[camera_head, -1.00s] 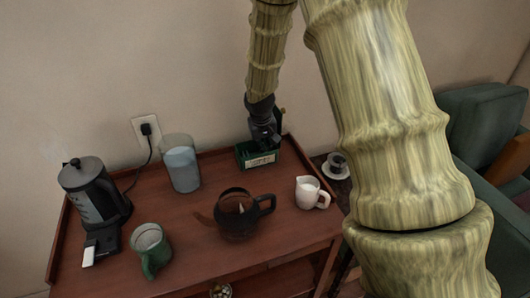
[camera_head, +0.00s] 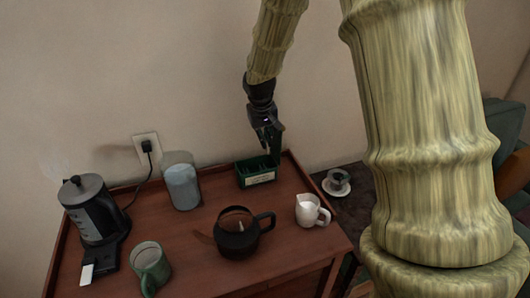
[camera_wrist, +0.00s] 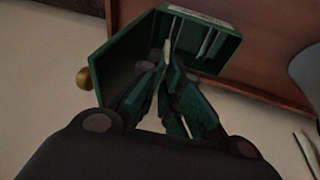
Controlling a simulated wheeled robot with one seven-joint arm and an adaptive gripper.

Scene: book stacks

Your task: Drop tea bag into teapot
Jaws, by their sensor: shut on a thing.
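The green tea box (camera_head: 257,178) stands open at the back right of the wooden tray table. My gripper (camera_head: 272,150) is just above it, pointing down. In the wrist view my gripper (camera_wrist: 168,85) is shut on a thin pale tea bag (camera_wrist: 166,52), whose edge shows between the fingers. Below it are the box's dividers (camera_wrist: 208,42), and its raised lid (camera_wrist: 125,58) has a gold knob. The dark teapot (camera_head: 236,243) stands uncovered in the middle front of the table, with its handle to the right.
A white creamer (camera_head: 309,211) stands right of the teapot. A pale blue container (camera_head: 182,187), a green mug (camera_head: 150,266) and a black kettle (camera_head: 95,212) stand to the left. A cup on a saucer (camera_head: 337,186) is on a dark side table. Bare table lies between box and teapot.

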